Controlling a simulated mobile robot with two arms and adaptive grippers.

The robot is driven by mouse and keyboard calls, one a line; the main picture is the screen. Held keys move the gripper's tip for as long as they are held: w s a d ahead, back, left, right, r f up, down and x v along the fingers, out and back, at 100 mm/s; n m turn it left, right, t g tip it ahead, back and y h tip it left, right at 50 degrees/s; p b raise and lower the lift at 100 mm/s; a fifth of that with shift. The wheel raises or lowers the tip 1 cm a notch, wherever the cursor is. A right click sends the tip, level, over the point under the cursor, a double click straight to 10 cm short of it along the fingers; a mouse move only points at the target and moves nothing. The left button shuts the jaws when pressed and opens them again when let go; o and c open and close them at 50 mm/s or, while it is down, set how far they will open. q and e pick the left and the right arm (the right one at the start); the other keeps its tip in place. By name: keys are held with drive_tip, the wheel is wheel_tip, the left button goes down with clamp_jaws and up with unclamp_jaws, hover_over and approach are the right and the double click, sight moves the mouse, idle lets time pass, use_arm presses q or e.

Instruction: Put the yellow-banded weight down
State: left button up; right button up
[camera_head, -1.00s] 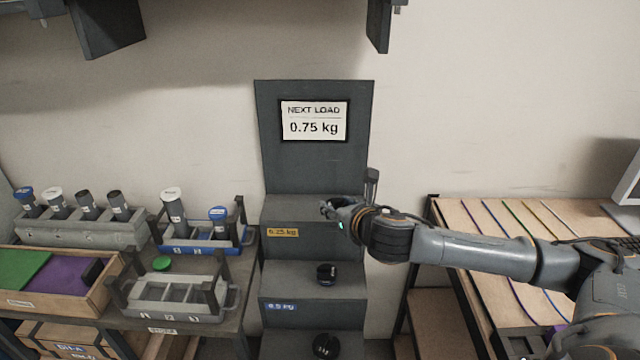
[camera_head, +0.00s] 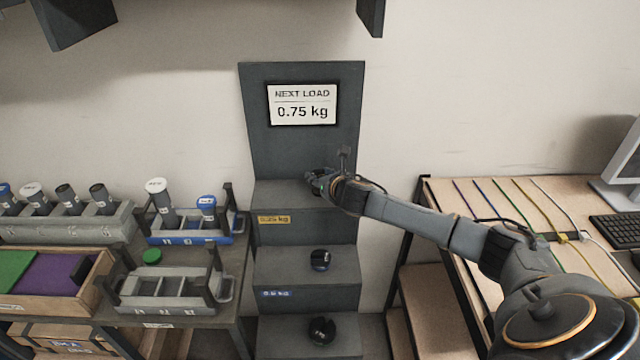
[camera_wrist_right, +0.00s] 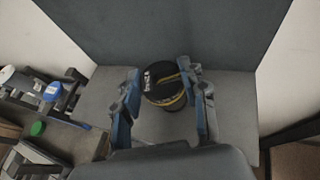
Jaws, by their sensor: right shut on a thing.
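My right gripper (camera_head: 318,184) is over the top step of the dark grey stepped stand (camera_head: 275,195). In the right wrist view the gripper (camera_wrist_right: 165,100) has its two fingers on either side of the yellow-banded weight (camera_wrist_right: 160,82), a black cylinder with a yellow ring and a white label. The gripper is shut on it. The weight is seen from above, over the grey step surface; I cannot tell whether it touches the step. In the head view the gripper mostly hides the weight. My left gripper is not in view.
Black weights stand on the middle step (camera_head: 320,260) and bottom step (camera_head: 321,331). The back panel's sign (camera_head: 302,104) reads "NEXT LOAD 0.75 kg". A bench with racks (camera_head: 170,290) and a wooden tray (camera_head: 100,270) is left; a cable table (camera_head: 480,215) is right.

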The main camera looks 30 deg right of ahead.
drive_tip(key=shift+w+d+f, duration=0.2)
drive_tip(key=shift+w+f, duration=0.05)
drive_tip(key=shift+f, duration=0.1)
drive_tip(key=shift+w+f+p, duration=0.1)
drive_tip(key=shift+f+p, duration=0.2)
drive_tip(key=shift+f, duration=1.3)
drive_tip(key=shift+f, duration=0.1)
drive_tip(key=o, duration=1.4)
drive_tip(key=shift+c, duration=0.2)
drive_tip(key=b+v, duration=0.1)
drive_tip(key=v, duration=1.1)
